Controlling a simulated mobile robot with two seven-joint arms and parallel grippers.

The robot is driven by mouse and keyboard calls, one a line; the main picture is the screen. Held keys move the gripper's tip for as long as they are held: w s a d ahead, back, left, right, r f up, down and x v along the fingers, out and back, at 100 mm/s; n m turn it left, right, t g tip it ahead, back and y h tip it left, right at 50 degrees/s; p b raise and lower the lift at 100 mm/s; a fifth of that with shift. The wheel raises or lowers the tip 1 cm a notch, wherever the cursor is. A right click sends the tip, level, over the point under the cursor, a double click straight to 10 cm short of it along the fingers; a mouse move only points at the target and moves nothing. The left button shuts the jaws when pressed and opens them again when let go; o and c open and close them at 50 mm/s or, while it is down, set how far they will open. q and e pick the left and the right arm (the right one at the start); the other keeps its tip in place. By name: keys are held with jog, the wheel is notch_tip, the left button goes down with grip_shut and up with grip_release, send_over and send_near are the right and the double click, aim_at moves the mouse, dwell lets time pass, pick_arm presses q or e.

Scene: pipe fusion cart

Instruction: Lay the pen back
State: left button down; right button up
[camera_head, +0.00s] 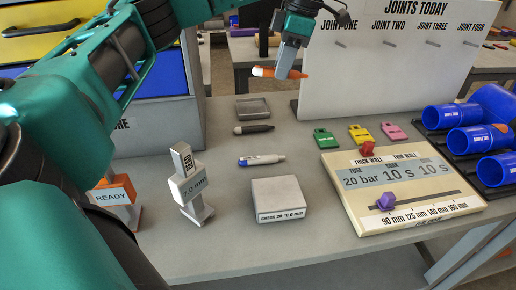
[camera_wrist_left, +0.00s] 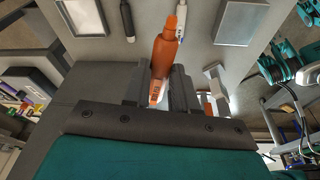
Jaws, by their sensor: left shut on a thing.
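An orange pen (camera_head: 280,73) with a pale tip is held level in the air by my left gripper (camera_head: 287,68), above the back of the table. In the left wrist view the same orange pen (camera_wrist_left: 164,50) sits between the two dark fingers (camera_wrist_left: 160,88), which are shut on it. A black pen (camera_head: 254,129) and a white and blue pen (camera_head: 262,160) lie apart on the grey table (camera_head: 330,225) below. My right gripper does not show.
A grey tray (camera_head: 253,109) and a grey check block (camera_head: 279,199) stand beside the pens. A gauge block (camera_head: 188,185) and READY block (camera_head: 116,197) are left. Coloured tags (camera_head: 359,134), a settings panel (camera_head: 402,187) and blue pipes (camera_head: 470,138) are right. A white board (camera_head: 390,70) stands behind.

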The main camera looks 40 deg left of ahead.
pick_arm(q)
jog(key=n+h, duration=0.1)
jog(key=n, duration=0.1)
send_over(257, 147)
jog(key=f, duration=0.1)
jog(key=shift+w+d, duration=0.1)
jog(key=shift+w, duration=0.2)
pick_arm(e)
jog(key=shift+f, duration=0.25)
pick_arm(q)
jog(key=shift+f, duration=0.1)
notch_tip(257, 147, down, 15)
jog(key=b, duration=0.4)
jog(key=shift+r, duration=0.2)
jog(key=shift+f, duration=0.9)
notch_tip(257, 147, down, 3)
jog(key=shift+f, duration=0.1)
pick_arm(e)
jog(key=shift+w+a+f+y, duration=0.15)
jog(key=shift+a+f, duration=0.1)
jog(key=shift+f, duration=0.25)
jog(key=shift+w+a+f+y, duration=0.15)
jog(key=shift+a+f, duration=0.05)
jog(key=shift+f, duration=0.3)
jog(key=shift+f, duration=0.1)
